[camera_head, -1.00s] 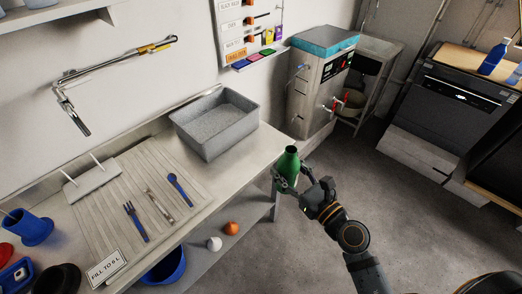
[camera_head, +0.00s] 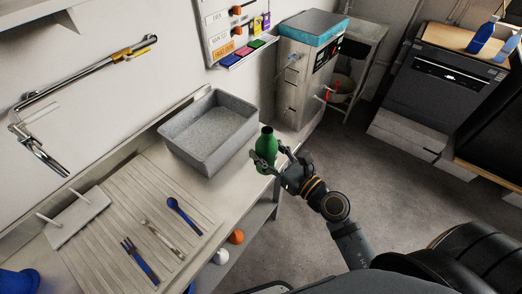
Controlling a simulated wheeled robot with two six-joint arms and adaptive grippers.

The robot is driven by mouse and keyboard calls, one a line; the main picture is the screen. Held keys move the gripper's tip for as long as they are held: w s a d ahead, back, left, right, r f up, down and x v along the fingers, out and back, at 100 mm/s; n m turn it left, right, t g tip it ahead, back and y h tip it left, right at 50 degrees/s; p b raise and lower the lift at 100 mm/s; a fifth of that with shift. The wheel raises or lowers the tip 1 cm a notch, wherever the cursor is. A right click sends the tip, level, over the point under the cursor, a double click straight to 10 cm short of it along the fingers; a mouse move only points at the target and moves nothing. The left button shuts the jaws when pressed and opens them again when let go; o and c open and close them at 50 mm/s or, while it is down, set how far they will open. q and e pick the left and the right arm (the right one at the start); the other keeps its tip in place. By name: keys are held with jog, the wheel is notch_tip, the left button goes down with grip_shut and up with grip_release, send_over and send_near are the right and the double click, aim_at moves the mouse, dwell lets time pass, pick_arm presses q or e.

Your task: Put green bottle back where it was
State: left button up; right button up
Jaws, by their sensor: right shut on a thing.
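The green bottle (camera_head: 265,147) is upright, with its dark open mouth facing up. My right gripper (camera_head: 271,163) is shut on the bottle, with its fingers around the lower body. The bottle shows over the right end of the counter (camera_head: 232,191), just right of the grey basin. I cannot tell whether its base touches the counter. My left gripper is not in view.
The grey basin (camera_head: 165,138) stands close on the left. A ribbed drainboard (camera_head: 105,218) holds blue and metal cutlery. A metal machine with a blue-edged top (camera_head: 312,27) stands behind. An orange ball (camera_head: 237,236) and a white ball (camera_head: 220,257) lie on the lower shelf.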

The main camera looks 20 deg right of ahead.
jog(key=w+d+f+b, duration=0.1)
jog(key=w+f, duration=0.3)
jog(key=w+d+f+b, duration=0.1)
jog(key=w+f+b, duration=0.1)
jog(key=w+f, duration=0.2)
jog(key=w+d+f+b, duration=0.1)
jog(key=w+f+b, duration=0.1)
jog(key=w+f, duration=0.2)
jog(key=shift+w+d+f, duration=0.3)
jog(key=shift+d, duration=0.1)
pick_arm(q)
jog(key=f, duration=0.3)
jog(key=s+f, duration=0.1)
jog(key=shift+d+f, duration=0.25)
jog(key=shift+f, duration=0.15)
pick_arm(e)
jog(key=shift+f, duration=0.1)
jog(key=shift+f, duration=0.15)
jog(key=o, duration=1.4)
jog(key=shift+c, duration=0.2)
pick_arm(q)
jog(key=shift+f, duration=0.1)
pick_arm(e)
jog(key=shift+r, duration=0.2)
